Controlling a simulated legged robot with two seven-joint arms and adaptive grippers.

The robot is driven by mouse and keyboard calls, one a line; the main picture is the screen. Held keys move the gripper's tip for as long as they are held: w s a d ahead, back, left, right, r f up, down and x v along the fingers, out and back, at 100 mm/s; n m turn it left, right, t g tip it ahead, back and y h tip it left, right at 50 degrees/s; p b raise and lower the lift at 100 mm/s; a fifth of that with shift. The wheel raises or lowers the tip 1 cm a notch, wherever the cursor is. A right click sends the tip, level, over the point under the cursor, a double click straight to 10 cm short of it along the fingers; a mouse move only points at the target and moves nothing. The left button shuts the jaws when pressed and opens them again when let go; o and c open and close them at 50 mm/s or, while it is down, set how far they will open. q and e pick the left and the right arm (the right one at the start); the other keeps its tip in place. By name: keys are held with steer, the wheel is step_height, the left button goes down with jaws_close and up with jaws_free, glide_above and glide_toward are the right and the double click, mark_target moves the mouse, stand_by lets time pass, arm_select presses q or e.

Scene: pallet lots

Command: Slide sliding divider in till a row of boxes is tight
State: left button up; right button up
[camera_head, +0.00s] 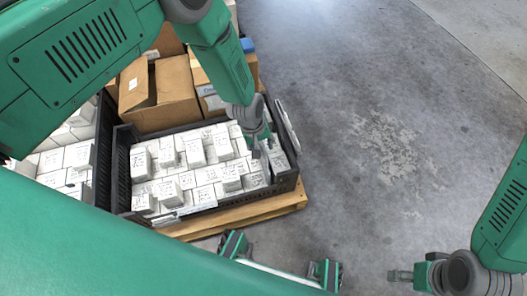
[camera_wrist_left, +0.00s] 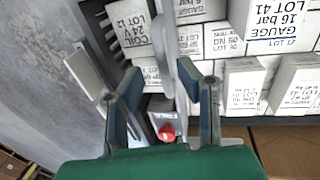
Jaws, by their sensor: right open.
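A black crate (camera_head: 203,208) filled with white boxes (camera_head: 205,177) stands on a wooden pallet. My left gripper (camera_head: 262,146) reaches down over the crate's right end. In the left wrist view its fingers (camera_wrist_left: 167,98) are apart. A thin grey upright plate (camera_wrist_left: 167,40), which looks like the sliding divider, stands between them, nearer the right finger. A red knob (camera_wrist_left: 167,132) shows below it. White boxes (camera_wrist_left: 245,85) stand to its right, some raised above others; any gaps are partly hidden. My right gripper (camera_head: 402,276) is open and empty, above the floor at the lower right.
A second grey plate (camera_head: 288,127) leans at the crate's right side, outside the left finger. An open cardboard box (camera_head: 160,95) and other cartons stand behind the crate. Another crate of white boxes (camera_head: 68,158) is at the left. The floor (camera_head: 370,130) to the right is clear.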

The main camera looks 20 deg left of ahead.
arm_select(q)
steer(key=shift+w+a+f, duration=0.1)
steer(key=shift+f, duration=0.6)
steer(key=shift+a+f, duration=0.1)
steer(key=shift+f, duration=0.2)
arm_select(e)
steer(key=shift+a+f, duration=0.3)
steer(key=shift+a, duration=0.05)
steer(key=shift+d, duration=0.1)
arm_select(q)
steer(key=shift+d, duration=0.25)
jaws_close()
arm_select(e)
steer(key=shift+d, duration=0.15)
arm_select(q)
steer(key=shift+a, duration=0.1)
